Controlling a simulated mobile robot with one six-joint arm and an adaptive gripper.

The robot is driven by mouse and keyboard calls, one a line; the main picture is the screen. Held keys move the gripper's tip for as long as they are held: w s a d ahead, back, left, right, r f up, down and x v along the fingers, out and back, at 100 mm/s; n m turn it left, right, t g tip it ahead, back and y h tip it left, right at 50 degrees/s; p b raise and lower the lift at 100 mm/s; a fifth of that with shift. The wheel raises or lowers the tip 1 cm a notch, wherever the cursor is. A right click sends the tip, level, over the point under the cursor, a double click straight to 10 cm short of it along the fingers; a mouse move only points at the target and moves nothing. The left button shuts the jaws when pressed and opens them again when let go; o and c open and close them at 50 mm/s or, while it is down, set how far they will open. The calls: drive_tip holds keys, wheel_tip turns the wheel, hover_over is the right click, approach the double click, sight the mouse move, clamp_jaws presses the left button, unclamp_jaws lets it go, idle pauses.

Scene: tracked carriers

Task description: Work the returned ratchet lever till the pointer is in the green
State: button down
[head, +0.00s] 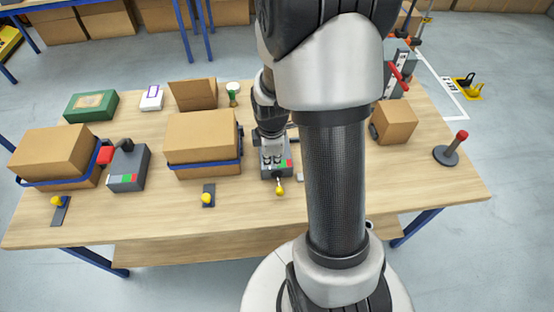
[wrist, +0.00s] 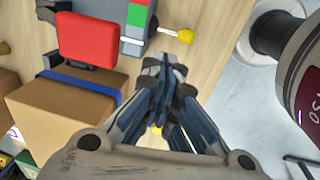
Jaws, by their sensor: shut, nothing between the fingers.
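The ratchet unit (head: 283,172) is a grey box on the table, partly hidden behind my gripper in the head view. It carries a red and green strip, which also shows in the wrist view (wrist: 137,15). Its lever (head: 280,190) ends in a yellow knob and sticks out toward the table's front; the wrist view shows the knob (wrist: 185,37) right of the unit. A red pad (wrist: 87,38) sits on the unit's box-facing side. My gripper (head: 271,160) is shut and empty above the unit, its fingertips near but apart from the knob. I cannot make out the pointer.
A cardboard box (head: 200,138) with a blue strap stands left of the unit, with another yellow-knobbed lever (head: 207,197) before it. A second grey unit (head: 128,167) and strapped box (head: 52,155) stand farther left. A small box (head: 395,122) is at right. Table front is mostly clear.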

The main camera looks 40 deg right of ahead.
drive_tip(key=s+a+r+p, duration=0.2)
drive_tip(key=s+r, duration=0.1)
drive_tip(key=r, duration=0.5)
drive_tip(key=shift+r, duration=0.1)
idle(0.6)
